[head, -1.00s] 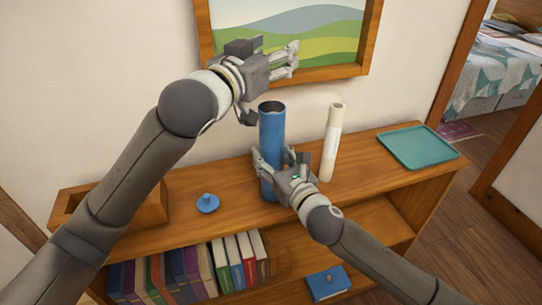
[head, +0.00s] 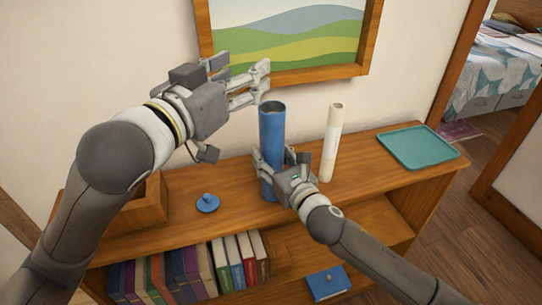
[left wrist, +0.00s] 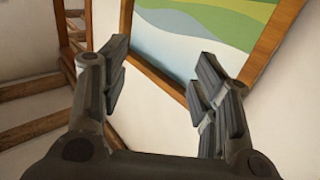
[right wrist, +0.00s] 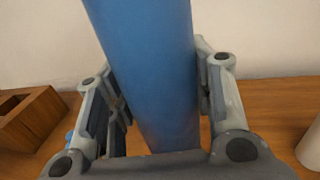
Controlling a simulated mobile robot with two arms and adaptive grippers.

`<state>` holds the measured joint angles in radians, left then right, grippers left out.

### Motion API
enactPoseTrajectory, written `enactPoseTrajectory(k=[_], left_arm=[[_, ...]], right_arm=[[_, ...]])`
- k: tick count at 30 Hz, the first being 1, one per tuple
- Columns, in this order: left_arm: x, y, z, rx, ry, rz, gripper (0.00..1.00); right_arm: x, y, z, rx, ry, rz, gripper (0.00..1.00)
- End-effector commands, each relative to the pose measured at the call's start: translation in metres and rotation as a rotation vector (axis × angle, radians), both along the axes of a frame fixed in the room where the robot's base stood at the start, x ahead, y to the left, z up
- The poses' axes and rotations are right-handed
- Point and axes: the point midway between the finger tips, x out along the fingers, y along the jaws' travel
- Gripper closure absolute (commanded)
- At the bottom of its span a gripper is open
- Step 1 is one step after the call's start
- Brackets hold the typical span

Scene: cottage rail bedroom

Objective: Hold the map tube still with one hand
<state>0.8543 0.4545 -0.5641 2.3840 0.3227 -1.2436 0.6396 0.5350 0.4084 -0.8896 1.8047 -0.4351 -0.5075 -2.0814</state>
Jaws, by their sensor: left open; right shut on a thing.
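The map tube (head: 271,130) is a tall blue cylinder standing upright on the wooden shelf top, its upper end open. My right gripper (head: 277,158) is shut around its lower half; the right wrist view shows the blue tube (right wrist: 150,70) between both fingers. My left gripper (head: 262,82) is open and empty, raised in front of the wall picture, just above and left of the tube's mouth. A blue round cap with a knob (head: 207,203) lies on the shelf left of the tube.
A cream roll (head: 330,145) stands upright right of the tube. A teal tray (head: 418,147) lies at the shelf's right end. A wooden box (head: 146,208) is at the left, partly behind my left arm. A framed picture (head: 290,40) hangs behind.

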Motion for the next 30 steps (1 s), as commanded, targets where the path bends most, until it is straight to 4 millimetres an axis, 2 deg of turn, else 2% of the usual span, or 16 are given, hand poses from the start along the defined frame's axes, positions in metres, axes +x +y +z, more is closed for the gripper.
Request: enactPoseTrajectory(k=[5,14,15,20,30], left_arm=[[-0.01,0.0051,-0.001,0.002,0.001,0.0,0.43],[-0.0109,0.0057,-0.0008,0.002,0.001,0.0,0.43],[-0.0109,0.0057,-0.0008,0.002,0.001,0.0,0.43],[-0.0108,0.0055,-0.0006,0.002,0.001,0.0,0.43],[-0.0108,0.0055,-0.0005,0.001,0.0,0.0,0.43]], right_arm=[[-0.0003,0.0001,-0.0008,0.0,0.001,0.0,0.79],[-0.0003,0.0002,-0.0007,0.0,0.001,0.0,0.79],[-0.0003,0.0002,-0.0007,0.0,0.001,0.0,0.46],[-0.0002,0.0001,-0.0005,0.0,0.001,0.0,0.26],[-0.001,-0.0004,-0.0002,0.0,0.0,0.0,0.26]])
